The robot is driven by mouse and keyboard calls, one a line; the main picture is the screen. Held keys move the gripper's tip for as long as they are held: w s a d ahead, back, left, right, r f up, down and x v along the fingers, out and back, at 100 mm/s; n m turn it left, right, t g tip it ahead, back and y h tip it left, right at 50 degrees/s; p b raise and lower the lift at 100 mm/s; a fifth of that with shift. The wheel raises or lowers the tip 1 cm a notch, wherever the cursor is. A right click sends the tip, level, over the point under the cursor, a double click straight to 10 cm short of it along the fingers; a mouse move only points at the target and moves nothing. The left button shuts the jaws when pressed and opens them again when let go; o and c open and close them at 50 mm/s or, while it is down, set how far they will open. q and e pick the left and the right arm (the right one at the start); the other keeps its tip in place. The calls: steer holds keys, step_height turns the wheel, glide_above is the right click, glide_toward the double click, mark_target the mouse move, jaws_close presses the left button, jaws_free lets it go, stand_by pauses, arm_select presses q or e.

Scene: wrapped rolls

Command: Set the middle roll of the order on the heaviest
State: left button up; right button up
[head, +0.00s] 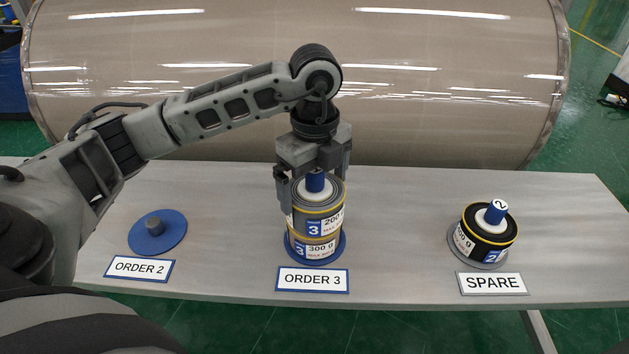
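On the blue base behind the ORDER 3 sign (313,280), two wrapped rolls are stacked. The lower roll (318,249) reads 3 and 300 g. The upper roll (331,222), grey with a yellow rim, reads 3 and 200 g and rests on it, with a blue core sticking up. My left gripper (316,195) is over this stack, pointing down. Its fingers stand wide apart on either side of the upper roll, seemingly clear of it. The palm hides the top of the core. My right gripper is not in view.
At the left, an empty blue base (172,236) with a grey peg stands behind the ORDER 2 sign (139,269). At the right, a black roll (488,222) marked 2 sits on a grey base behind the SPARE sign (492,284). A large beige cylinder (450,110) lies behind the table.

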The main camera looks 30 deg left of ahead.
arm_select(q)
step_height(320, 180, up, 16)
steer(key=p, duration=0.2)
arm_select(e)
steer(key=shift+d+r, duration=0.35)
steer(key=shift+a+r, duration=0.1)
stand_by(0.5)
